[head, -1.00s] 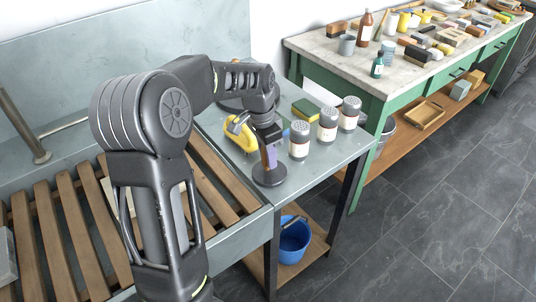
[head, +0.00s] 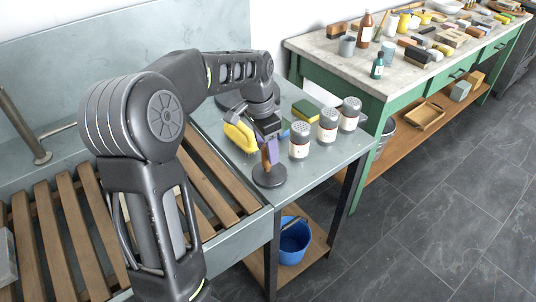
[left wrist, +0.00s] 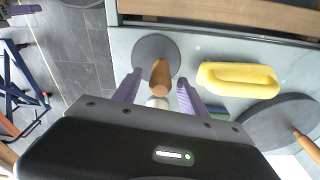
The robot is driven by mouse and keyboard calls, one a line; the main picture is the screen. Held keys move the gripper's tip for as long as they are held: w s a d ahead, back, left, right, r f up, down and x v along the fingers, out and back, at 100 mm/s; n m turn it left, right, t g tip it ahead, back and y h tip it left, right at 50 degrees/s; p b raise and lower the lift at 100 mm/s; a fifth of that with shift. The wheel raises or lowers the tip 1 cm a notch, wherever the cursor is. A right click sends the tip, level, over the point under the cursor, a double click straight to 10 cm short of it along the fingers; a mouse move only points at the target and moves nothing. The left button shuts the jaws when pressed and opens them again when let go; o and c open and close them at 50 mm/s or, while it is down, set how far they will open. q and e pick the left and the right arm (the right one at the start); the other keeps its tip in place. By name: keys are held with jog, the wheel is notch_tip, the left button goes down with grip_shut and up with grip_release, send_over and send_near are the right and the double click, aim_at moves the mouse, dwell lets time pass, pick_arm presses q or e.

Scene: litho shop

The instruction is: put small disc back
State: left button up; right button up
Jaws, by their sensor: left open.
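The small disc (head: 269,178) is dark and round with an upright wooden handle. It rests flat on the grey stand top near its front left edge. In the left wrist view the small disc (left wrist: 152,48) shows with its wooden handle (left wrist: 160,76) pointing towards the camera. My left gripper (head: 270,151) is open at the handle. Its two purple fingers (left wrist: 157,88) stand either side of the handle with visible gaps. A larger dark disc (left wrist: 268,122) with a wooden handle lies beyond the yellow block; my arm mostly hides it in the head view. My right gripper is not in view.
A yellow block with a grip (head: 240,135) stands close beside the gripper. Shakers (head: 299,141) and a sponge (head: 306,110) are to the right. The slatted sink (head: 215,180) is at left. A blue bucket (head: 293,242) sits on the shelf below.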

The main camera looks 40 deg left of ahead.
pick_arm(q)
jog(key=r, duration=0.6)
jog(key=s+r, duration=0.1)
jog(key=r, duration=0.1)
jog(key=shift+a+r, duration=0.2)
jog(key=shift+r, duration=0.2)
